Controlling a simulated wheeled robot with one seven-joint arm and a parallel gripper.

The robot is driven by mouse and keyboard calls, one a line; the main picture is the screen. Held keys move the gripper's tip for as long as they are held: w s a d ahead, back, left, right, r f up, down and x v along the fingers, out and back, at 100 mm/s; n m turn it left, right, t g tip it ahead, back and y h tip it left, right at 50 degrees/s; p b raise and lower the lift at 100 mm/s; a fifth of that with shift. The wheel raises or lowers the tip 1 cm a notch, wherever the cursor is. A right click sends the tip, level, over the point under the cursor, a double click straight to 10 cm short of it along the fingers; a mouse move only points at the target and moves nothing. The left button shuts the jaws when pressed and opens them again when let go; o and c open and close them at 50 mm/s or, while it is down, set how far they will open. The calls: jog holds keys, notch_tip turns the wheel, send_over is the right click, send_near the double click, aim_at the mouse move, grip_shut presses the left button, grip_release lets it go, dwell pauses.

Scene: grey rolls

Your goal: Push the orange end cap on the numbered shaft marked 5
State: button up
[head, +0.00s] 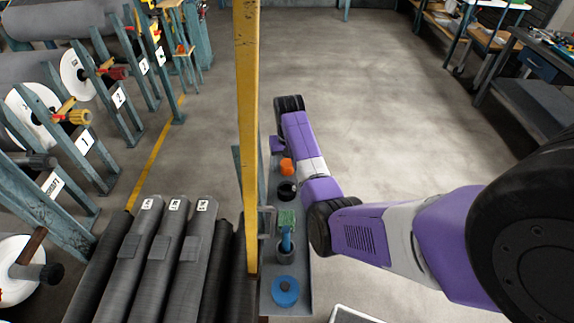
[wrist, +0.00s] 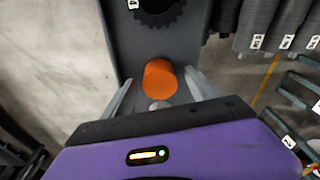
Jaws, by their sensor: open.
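The orange end cap (head: 287,165) stands on a narrow grey shelf (head: 298,299) beside the yellow post. In the wrist view the orange cap (wrist: 160,80) lies between the two fingers of my gripper (wrist: 159,77). The fingers are open, with a visible gap on each side of the cap. In the head view my gripper is mostly hidden by my purple arm. Three grey shafts with number tags (head: 170,250) lie side by side left of the post; the tags are too small to read surely, so I cannot tell which is 5.
On the shelf nearer me are a black ring (head: 287,191), a green piece (head: 287,217) and a blue disc (head: 285,291). The yellow post (head: 247,130) rises between shelf and shafts. Numbered roll stands (head: 85,142) line the left.

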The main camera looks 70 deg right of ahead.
jog(key=shift+f, duration=0.35)
jog(key=shift+c, duration=0.5)
jog(key=c, duration=1.3)
